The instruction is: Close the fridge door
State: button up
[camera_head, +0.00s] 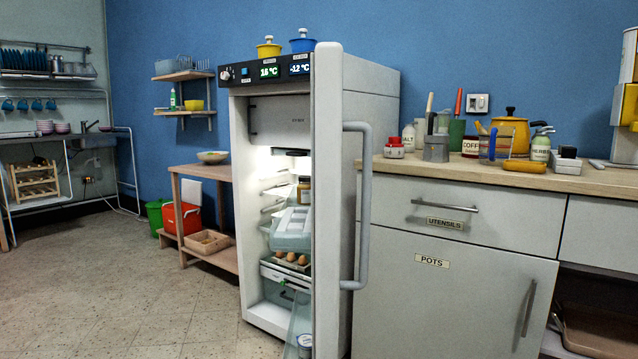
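The white fridge (372,84) stands in the middle of the view, left of the kitchen counter. Its door (327,200) is open and swung out toward me, so I see it nearly edge-on. A grey vertical bar handle (365,205) is on the door's right face. The lit inside shows a jar, a clear container and eggs on shelves. A clear door bin (299,325) with a white-lidded tub sits low on the door's inner side. My gripper is not in view.
The counter (480,177) with drawers and a POTS cupboard (450,285) stands close right of the door. A low wooden table (205,172) stands left of the fridge. The tiled floor (110,290) at left is clear. Yellow and blue pots sit on the fridge top.

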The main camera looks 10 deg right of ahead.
aim_at(317, 229)
jog(key=k, duration=1)
jog(key=u, duration=1.1)
jog(key=i, duration=0.95)
jog(key=z, duration=0.55)
jog(key=i, duration=0.95)
jog(key=z, duration=0.85)
jog(key=k, duration=0.5)
jog(key=z, duration=2.05)
jog(key=i, duration=0.6)
jog(key=z, duration=0.1)
